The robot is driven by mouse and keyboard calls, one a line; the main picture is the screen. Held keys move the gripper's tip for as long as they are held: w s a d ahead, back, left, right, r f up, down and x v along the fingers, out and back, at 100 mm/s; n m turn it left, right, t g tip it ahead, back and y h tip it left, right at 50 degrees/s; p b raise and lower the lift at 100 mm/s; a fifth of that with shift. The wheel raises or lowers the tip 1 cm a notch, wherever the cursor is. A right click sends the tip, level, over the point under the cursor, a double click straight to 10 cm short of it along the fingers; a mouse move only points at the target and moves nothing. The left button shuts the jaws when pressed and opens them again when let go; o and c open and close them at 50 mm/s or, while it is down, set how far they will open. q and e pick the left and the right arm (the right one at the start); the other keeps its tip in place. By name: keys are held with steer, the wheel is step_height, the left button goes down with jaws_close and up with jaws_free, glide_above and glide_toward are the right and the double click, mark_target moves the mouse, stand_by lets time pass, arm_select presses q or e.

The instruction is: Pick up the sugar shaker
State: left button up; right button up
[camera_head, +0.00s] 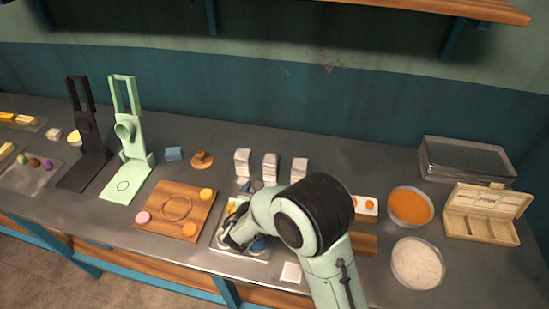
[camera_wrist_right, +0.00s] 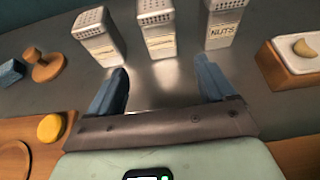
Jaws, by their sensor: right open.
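Three metal shakers with perforated tops stand upright in a row: a left one (camera_head: 242,164) (camera_wrist_right: 99,38), a middle one (camera_head: 270,167) (camera_wrist_right: 158,30) and a right one (camera_head: 299,170) (camera_wrist_right: 224,24). The right shaker's label reads NUTS. The other two labels are too small to read, so I cannot tell which holds sugar. My right gripper (camera_head: 256,187) (camera_wrist_right: 160,80) is open and empty, on the near side of the shakers. In the right wrist view its fingers point toward them, with the middle shaker beyond the gap. My left gripper is not in view.
A wooden board (camera_head: 165,222) with round pieces lies left of my right arm. A wooden stamp-like object (camera_head: 202,159) and a blue block (camera_head: 173,154) stand left of the shakers. An orange-filled bowl (camera_head: 410,206), a white-filled bowl (camera_head: 418,263) and a sectioned box (camera_head: 481,226) stand right.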

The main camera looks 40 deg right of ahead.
mark_target(269, 175)
steer(key=shift+w+d, duration=0.2)
steer(key=shift+d, duration=0.05)
steer(key=x, duration=0.7)
steer(key=shift+w+d, duration=0.1)
steer(key=shift+w, duration=0.05)
steer(key=x, duration=0.2)
steer(key=p+x, duration=0.1)
steer(key=x, duration=0.2)
steer(key=shift+d+r+p, duration=0.15)
steer(key=shift+r+p, duration=0.1)
steer(key=shift+p, duration=0.05)
steer(key=shift+w+d+f, duration=0.15)
steer(key=shift+d+f, duration=0.05)
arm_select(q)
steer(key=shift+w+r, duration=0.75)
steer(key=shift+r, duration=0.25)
arm_select(e)
steer(key=shift+c, duration=0.3)
steer(key=c, duration=1)
steer(key=shift+c, duration=0.4)
steer(key=shift+r, duration=0.15)
